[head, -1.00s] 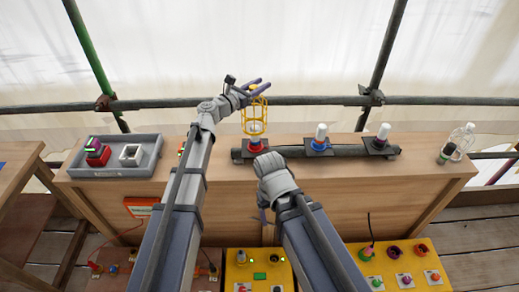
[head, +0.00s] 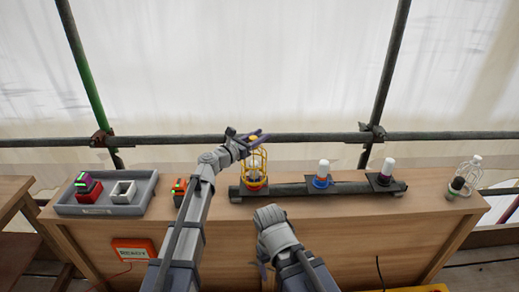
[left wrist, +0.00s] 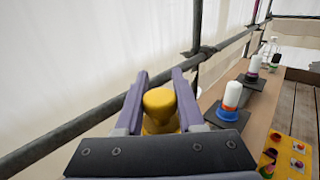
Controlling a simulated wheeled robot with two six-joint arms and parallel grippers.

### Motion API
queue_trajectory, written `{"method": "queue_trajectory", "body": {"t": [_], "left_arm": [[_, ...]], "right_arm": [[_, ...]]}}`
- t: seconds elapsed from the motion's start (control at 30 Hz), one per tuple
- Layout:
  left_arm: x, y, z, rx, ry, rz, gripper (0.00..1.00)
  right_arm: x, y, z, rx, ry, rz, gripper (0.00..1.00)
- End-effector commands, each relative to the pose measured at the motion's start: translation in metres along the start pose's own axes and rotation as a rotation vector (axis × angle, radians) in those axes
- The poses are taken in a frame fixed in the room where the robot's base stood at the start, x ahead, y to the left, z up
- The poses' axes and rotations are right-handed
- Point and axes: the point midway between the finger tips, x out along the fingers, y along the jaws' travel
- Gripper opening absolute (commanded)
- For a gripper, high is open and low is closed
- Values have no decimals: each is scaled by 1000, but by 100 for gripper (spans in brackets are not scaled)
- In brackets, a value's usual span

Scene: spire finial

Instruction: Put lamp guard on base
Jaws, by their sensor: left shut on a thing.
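The lamp guard (head: 265,165) is a yellow wire cage, upright around the white lamp on the red base (head: 254,188). Its lower ring is at or just above the red base; I cannot tell whether they touch. My left gripper (head: 257,141) is shut on the guard's top. In the left wrist view the guard's yellow knob (left wrist: 159,104) is between the two fingers. My right gripper (head: 263,256) hangs low in front of the bench, apart from the guard. Its fingers are mostly hidden by the wrist.
A blue-based lamp (head: 322,174) and a purple-based lamp (head: 386,172) stand right on the same dark rail. A clear bottle (head: 470,172) stands at the far right. A scaffold pipe (head: 310,138) runs behind.

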Motion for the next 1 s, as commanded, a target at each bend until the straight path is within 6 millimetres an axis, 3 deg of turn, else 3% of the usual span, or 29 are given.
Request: {"method": "queue_trajectory", "body": {"t": [0.33, 0.77, 0.8, 1.0], "left_arm": [[0, 0, -38, 0, 0, 0, 0], [0, 0, -41, 0, 0, 0, 0], [0, 0, -40, 0, 0, 0, 40], [0, 0, -39, 0, 0, 0, 62]], "right_arm": [[37, -4, -2, 0, 0, 0, 76], [40, -4, -2, 0, 0, 0, 76], [40, -4, -2, 0, 0, 0, 76], [39, -4, -2, 0, 0, 0, 76]]}}
